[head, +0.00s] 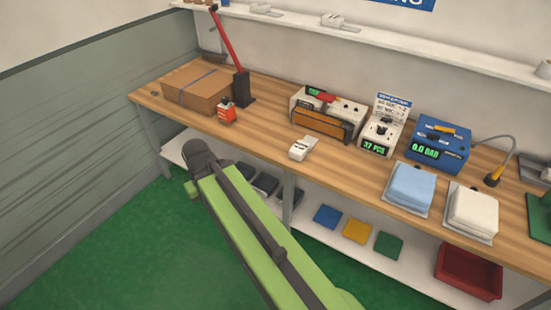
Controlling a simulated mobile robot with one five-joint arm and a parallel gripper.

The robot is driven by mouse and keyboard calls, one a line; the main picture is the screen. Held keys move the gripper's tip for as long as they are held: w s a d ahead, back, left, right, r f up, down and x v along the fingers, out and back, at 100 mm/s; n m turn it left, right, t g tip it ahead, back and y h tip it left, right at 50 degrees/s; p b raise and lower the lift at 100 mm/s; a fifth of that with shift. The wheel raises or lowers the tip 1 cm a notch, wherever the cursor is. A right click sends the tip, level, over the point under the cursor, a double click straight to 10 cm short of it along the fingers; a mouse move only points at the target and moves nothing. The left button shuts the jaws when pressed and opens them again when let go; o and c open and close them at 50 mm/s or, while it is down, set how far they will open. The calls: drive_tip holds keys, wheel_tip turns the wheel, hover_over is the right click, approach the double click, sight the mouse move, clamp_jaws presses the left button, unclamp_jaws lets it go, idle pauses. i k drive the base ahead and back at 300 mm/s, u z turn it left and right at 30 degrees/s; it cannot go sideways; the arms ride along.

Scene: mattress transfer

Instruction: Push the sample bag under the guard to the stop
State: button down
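A small white bag with dark print (302,148) lies on the wooden bench top, just in front of a white machine (355,111). The machine has a green display, a red part on top and an amber-brown guard (318,123) along its front. The bag is on the near side of the guard, apart from it or nearly so. The space under the guard and any stop there are hidden. My green arm reaches up from the bottom of the picture to a dark joint; my gripper is not visible.
Bench left of the bag is clear.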

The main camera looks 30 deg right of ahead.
sight(298, 152)
drive_tip(key=u, duration=0.15)
drive_tip(key=i, duration=1)
drive_tip(key=u, duration=0.05)
